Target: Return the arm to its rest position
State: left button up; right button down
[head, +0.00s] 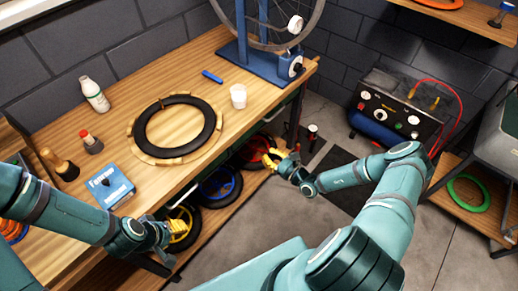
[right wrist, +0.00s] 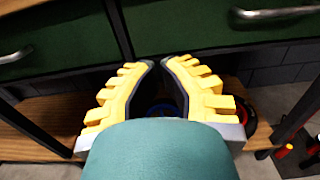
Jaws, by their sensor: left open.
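My right arm reaches in from the lower right of the head view. Its right gripper (head: 272,158) has yellow fingers and is low in front of the bench, beside the under-bench shelf. In the right wrist view the right gripper (right wrist: 160,66) points toward green drawer fronts, with a narrow gap between its fingertips and nothing held there. My left gripper (head: 176,228) is at the bench's front edge, lower left in the head view; it is open, with no held object visible.
The wooden bench (head: 205,65) holds a black tyre (head: 150,122), a white cup (head: 238,96), a bottle (head: 95,94), a blue box (head: 106,185) and a wheel stand (head: 240,55). Wheels (head: 220,187) lie below. A black power unit (head: 395,112) stands at right. Open floor lies between.

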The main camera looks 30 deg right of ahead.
jog(key=shift+s+d+f, duration=0.1)
jog(key=shift+s+d, duration=0.1)
jog(key=shift+s, duration=0.3)
jog(key=s+a+r+n+g+y, duration=0.1)
jog(key=s+a+n+g+y, duration=0.2)
jog(key=a+n+g, duration=0.35)
jog(key=s+a+n+g+y, duration=0.3)
jog(key=a, duration=0.6)
jog(key=s+a+n+g+h, duration=0.3)
jog(key=s+a+n+g, duration=0.1)
jog(key=s+n+g, duration=0.45)
jog(key=r+n+t+h, duration=0.1)
jog(key=n+h, duration=0.1)
jog(key=n, duration=0.1)
jog(key=r+n+t+h, duration=0.1)
jog(key=r+n+h, duration=0.1)
jog(key=n, duration=0.2)
jog(key=r+n+t+h, duration=0.1)
jog(key=r+n+h, duration=0.1)
jog(key=n, duration=0.2)
jog(key=shift+s+a+r+b, duration=0.1)
jog(key=shift+s+r+b, duration=0.15)
jog(key=shift+b, duration=0.1)
